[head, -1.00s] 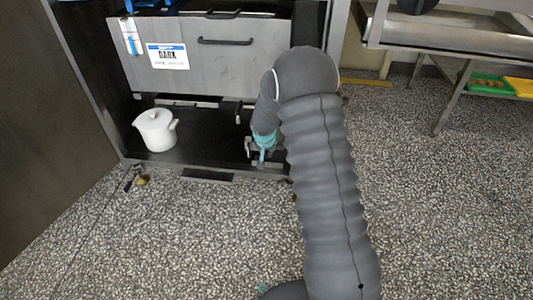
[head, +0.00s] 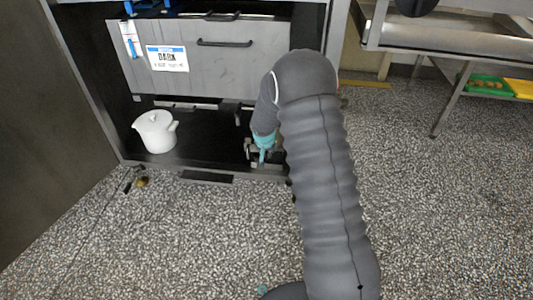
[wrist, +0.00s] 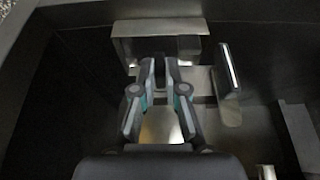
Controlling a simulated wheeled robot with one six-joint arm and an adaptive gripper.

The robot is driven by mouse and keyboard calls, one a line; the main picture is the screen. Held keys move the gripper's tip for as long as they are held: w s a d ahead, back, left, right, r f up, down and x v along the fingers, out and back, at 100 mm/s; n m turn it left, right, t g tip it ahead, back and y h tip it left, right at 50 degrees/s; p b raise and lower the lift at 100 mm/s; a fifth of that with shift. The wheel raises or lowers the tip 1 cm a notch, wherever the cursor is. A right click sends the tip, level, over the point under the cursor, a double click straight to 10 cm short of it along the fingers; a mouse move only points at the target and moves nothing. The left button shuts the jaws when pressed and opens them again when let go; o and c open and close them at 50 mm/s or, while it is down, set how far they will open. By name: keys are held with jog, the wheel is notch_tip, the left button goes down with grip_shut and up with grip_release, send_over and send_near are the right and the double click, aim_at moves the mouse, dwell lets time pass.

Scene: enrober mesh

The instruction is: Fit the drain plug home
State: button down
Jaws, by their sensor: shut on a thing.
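My gripper (head: 263,148) reaches into the dark lower bay of the cabinet, near its right side and just behind the front sill. In the wrist view my gripper (wrist: 160,68) has its fingertips close together, shut on a small dark piece, the drain plug (wrist: 160,72), which is mostly hidden between them. The fingertips are right in front of a metal bracket (wrist: 158,28). I cannot tell whether the plug touches the bracket or any opening there. An upright metal plate (wrist: 229,68) stands just right of the fingers.
A grey drawer front (head: 215,65) with a label hangs above. A small brass fitting (head: 141,182) lies before the sill. A steel table (head: 450,50) stands at right.

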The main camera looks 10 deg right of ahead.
jog(key=shift+w+d, duration=0.1)
jog(key=shift+w, duration=0.1)
dwell(0.3)
jog(key=c, duration=1.1)
grip_release()
jog(key=shift+c, duration=0.2)
jog(key=shift+s+a+b, duration=0.3)
jog(key=shift+s+b, duration=0.3)
jog(key=shift+s, duration=0.25)
jog(key=shift+s+a+b, duration=0.25)
jog(key=shift+s+b, duration=0.35)
jog(key=shift+s, duration=0.3)
jog(key=shift+s+a+b, duration=0.3)
jog(key=shift+s+b, duration=0.3)
jog(key=shift+s, duration=0.25)
grip_shut()
